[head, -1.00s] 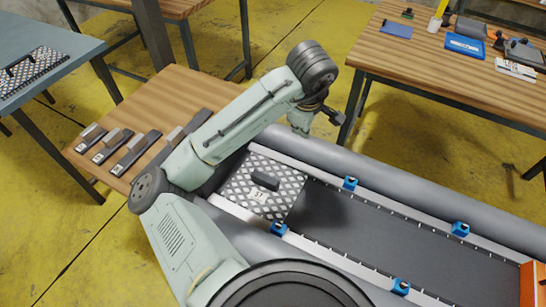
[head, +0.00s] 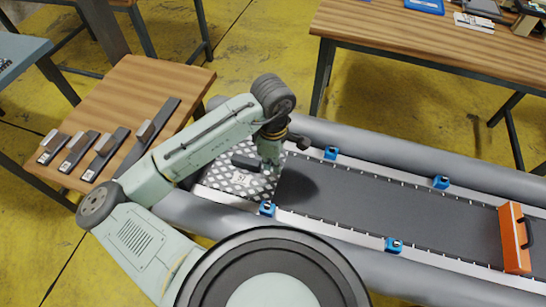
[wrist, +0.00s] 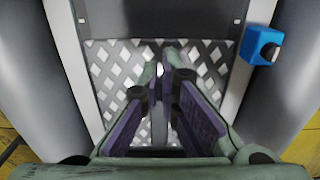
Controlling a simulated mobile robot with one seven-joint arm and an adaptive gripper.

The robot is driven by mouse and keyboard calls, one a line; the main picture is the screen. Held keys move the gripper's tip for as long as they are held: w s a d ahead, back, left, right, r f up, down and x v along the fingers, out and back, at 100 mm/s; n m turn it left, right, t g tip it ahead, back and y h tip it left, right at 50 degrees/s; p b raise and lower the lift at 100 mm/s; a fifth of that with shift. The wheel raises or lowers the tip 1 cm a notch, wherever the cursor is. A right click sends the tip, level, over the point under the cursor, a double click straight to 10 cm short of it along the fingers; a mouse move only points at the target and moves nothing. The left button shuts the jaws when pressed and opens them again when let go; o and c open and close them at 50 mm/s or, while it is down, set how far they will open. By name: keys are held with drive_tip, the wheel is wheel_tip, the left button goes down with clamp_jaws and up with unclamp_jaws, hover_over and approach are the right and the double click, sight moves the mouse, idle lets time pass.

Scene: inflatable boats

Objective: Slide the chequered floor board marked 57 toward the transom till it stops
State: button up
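The chequered floor board marked 57 (head: 222,178) lies flat inside the boat at its left end, with a dark raised block on top. Its diamond pattern also shows in the wrist view (wrist: 105,70). My gripper (head: 268,165) is low over the board's right part, right of the block.
Grey tubes (head: 420,155) flank the dark boat floor (head: 390,208), which is clear between the chequered board and the orange board. Blue clamps (head: 441,182) sit along the side rails. A wooden table (head: 140,90) with several dark-and-silver pieces stands left; another (head: 410,45) stands behind.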

sight(271, 175)
wheel_tip(271, 175, down, 4)
drive_tip(key=b, duration=0.3)
drive_tip(key=shift+f+b, duration=0.2)
drive_tip(key=shift+b, duration=0.2)
drive_tip(key=shift+a+r, duration=0.15)
drive_tip(key=shift+a, duration=0.1)
drive_tip(key=shift+w+a, duration=0.2)
drive_tip(key=shift+a, duration=0.35)
drive_tip(key=shift+w+a, duration=0.15)
drive_tip(key=shift+a, duration=0.4)
drive_tip(key=shift+s+d+p, duration=0.2)
drive_tip(key=shift+d+p, duration=0.15)
drive_tip(key=shift+d, duration=0.2)
drive_tip(key=shift+s+d+p, duration=0.2)
drive_tip(key=shift+d+p, duration=0.1)
drive_tip(key=shift+d, duration=0.2)
wheel_tip(271, 175, up, 6)
drive_tip(key=p, duration=0.4)
drive_tip(key=shift+w+d+f, duration=0.1)
drive_tip(key=shift+w+f, duration=0.05)
drive_tip(key=shift+f, duration=0.05)
drive_tip(key=shift+r, duration=1.65)
